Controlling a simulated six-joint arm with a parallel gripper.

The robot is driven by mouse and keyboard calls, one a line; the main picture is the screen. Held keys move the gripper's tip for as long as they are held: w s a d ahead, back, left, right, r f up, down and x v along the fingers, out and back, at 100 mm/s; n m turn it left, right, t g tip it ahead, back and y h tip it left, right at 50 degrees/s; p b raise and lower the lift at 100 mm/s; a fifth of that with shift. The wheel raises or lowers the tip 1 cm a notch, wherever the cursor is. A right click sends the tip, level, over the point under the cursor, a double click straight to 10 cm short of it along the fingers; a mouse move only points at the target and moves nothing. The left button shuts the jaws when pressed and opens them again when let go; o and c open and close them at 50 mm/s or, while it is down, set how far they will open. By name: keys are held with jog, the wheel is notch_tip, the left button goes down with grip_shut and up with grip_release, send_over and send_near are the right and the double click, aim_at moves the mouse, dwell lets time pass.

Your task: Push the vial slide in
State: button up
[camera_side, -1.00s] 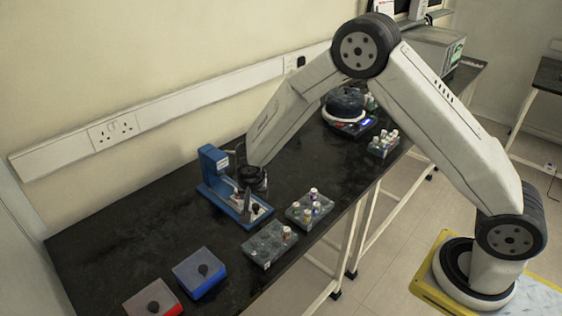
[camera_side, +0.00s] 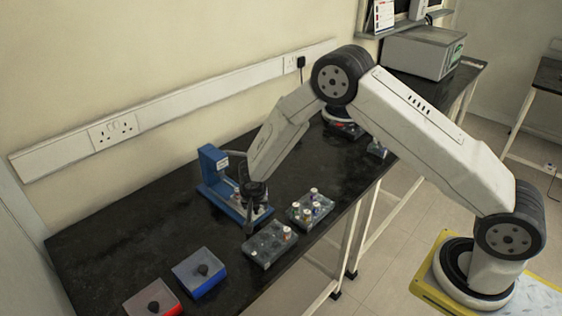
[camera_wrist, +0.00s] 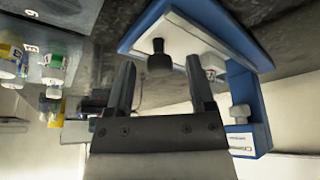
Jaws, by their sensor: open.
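The blue device (camera_side: 211,166) stands on the black bench, with an upright post and a flat base. In the wrist view its blue frame (camera_wrist: 262,92) surrounds a pale slide (camera_wrist: 190,40) with a black knob (camera_wrist: 158,62). A small vial (camera_wrist: 212,73) shows behind the right finger, on or near the slide; its exact seat is hidden. My gripper (camera_side: 249,226) is at the front end of the device's base. In the wrist view the open gripper (camera_wrist: 160,72) has one finger on each side of the knob's line. I cannot tell whether either finger touches the knob.
Two grey vial racks stand close by: one just in front of my gripper (camera_side: 262,250), one to its right (camera_side: 298,217). A blue box (camera_side: 199,284) and a red box (camera_side: 150,303) sit at the front left. Bench between boxes and device is clear.

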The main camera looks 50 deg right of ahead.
grip_shut()
dwell(1.4)
